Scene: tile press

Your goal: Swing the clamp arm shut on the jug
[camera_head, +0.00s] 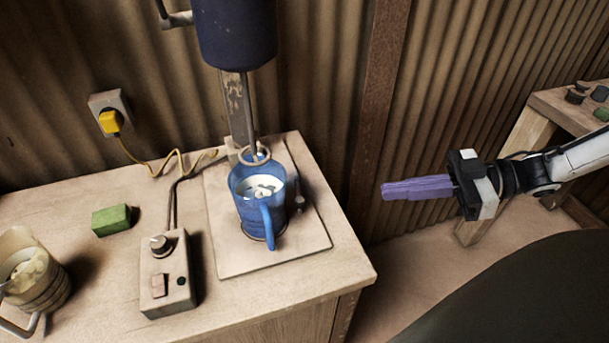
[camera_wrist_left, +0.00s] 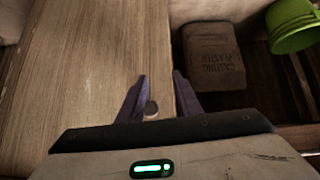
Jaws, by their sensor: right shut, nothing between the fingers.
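The blue jug (camera_head: 250,213) stands upright on the pale base plate (camera_head: 240,262) of a mixer, its handle toward me and pale content inside. The mixer shaft comes down at its far rim, where a metal ring (camera_head: 240,152) shows. A small grey upright piece (camera_head: 299,202) stands just right of the jug; I cannot tell whether it or the ring belongs to the clamp arm. My right gripper (camera_head: 384,191) is shut and empty, in the air right of the bench.
A control box (camera_head: 168,280), a green block (camera_head: 111,220) and a beige jug (camera_head: 38,280) stand left of the plate. The dark blue motor (camera_head: 235,35) hangs above. A plaster bag (camera_wrist_left: 214,58) and a green bucket (camera_wrist_left: 290,25) show in the left wrist view.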

